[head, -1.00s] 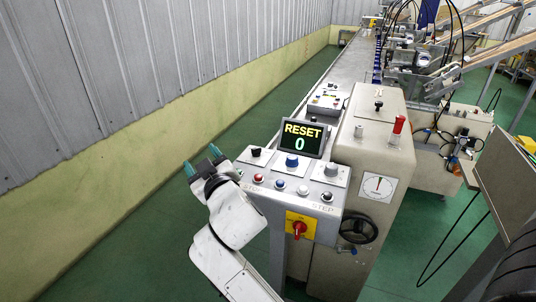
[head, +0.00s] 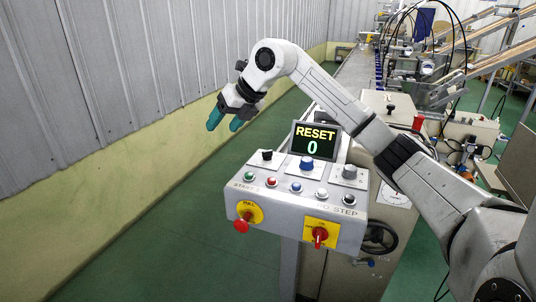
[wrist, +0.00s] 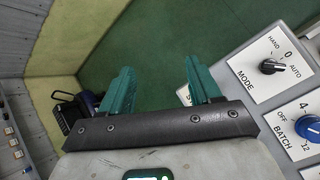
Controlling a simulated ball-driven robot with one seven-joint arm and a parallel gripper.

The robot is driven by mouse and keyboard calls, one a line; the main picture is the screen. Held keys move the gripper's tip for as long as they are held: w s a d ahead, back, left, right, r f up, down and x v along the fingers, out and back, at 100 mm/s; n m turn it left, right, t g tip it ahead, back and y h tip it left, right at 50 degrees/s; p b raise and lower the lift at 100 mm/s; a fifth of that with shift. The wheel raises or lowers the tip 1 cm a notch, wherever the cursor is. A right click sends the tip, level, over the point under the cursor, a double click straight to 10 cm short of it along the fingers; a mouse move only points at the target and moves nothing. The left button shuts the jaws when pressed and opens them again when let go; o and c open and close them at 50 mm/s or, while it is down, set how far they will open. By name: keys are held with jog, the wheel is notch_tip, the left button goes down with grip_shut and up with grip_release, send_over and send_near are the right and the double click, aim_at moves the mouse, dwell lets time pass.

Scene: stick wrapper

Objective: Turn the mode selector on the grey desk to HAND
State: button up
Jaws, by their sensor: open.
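The mode selector is a black knob (head: 266,155) on a white plate at the desk's upper left corner. In the wrist view the knob (wrist: 270,66) has HAND, 0 and AUTO printed around it. Its pointer seems to lie on the 0-to-AUTO side; I cannot tell which exactly. The grey desk (head: 270,183) is sloped. My gripper (head: 224,122) is open and empty, with teal fingers pointing down, left of and above the desk, apart from the selector. In the wrist view my gripper (wrist: 160,88) shows the selector to its right.
A blue BATCH knob (head: 307,162) and a grey knob (head: 349,171) sit right of the selector, with several push buttons below. A RESET 0 display (head: 316,141) stands behind. A red mushroom button (head: 242,225) and red switch (head: 319,236) project in front. Left of the desk is free floor.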

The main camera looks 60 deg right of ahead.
aim_at(267, 151)
jog(key=s+d+f+m+g+h, duration=0.2)
jog(key=s+d+g+h, duration=0.15)
jog(key=s+d, duration=0.6)
jog(key=shift+g+y, duration=0.25)
jog(key=shift+g, duration=0.2)
jog(key=x, duration=1.1)
jog(key=shift+w+r+p, duration=0.1)
jog(key=shift+w+p, duration=0.1)
jog(key=shift+p, duration=0.15)
jog(key=c, duration=1)
